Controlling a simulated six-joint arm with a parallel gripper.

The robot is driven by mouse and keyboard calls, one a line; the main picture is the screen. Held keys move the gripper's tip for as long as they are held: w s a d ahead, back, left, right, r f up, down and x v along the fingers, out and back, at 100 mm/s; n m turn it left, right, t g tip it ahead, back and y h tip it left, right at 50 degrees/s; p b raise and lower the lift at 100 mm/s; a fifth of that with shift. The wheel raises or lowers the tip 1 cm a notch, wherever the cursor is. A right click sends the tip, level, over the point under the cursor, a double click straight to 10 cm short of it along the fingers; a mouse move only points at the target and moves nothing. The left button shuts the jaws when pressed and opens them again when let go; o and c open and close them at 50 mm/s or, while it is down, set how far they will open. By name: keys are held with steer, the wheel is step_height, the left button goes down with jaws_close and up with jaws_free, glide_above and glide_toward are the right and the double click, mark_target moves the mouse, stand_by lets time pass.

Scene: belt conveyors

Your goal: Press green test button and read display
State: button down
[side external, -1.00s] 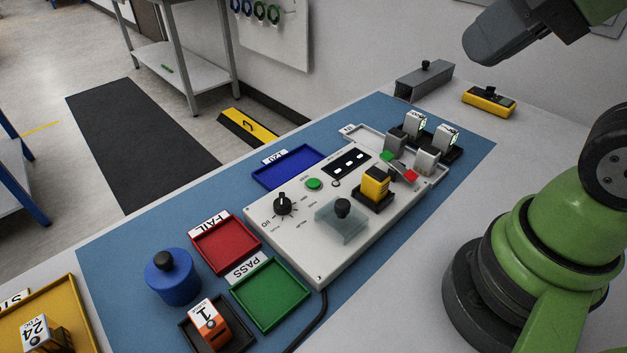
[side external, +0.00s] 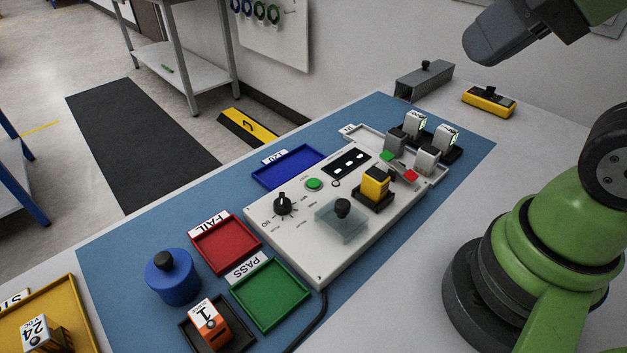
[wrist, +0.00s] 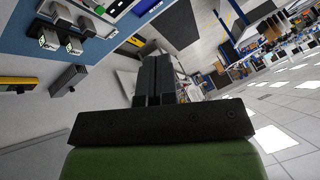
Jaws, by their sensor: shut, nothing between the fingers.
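The white test panel (side external: 290,232) lies on a blue mat on the bench in the side external view. The black display (side external: 346,163) shows a few white marks, too small to read. A black dial (side external: 283,204) and a clear cover with a black knob (side external: 342,212) are on the panel. My gripper (wrist: 153,80) is shut and empty in the wrist view, away from the panel. In the side external view its fingers are out of frame.
Red (side external: 226,247), green (side external: 270,295) and blue (side external: 288,168) trays lie beside the panel. A yellow relay (side external: 375,182) sits in a socket on it. A blue knobbed cylinder (side external: 172,280) and an orange part (side external: 209,322) are nearer. A grey block (side external: 424,80) stands behind.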

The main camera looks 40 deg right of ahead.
stand_by(0.6)
steer(key=m+y, duration=0.3)
steer(key=m, duration=3.1)
glide_above(316, 180)
step_height(316, 180, down, 17)
steer(key=shift+f, duration=4.35)
steer(key=shift+f, duration=0.1)
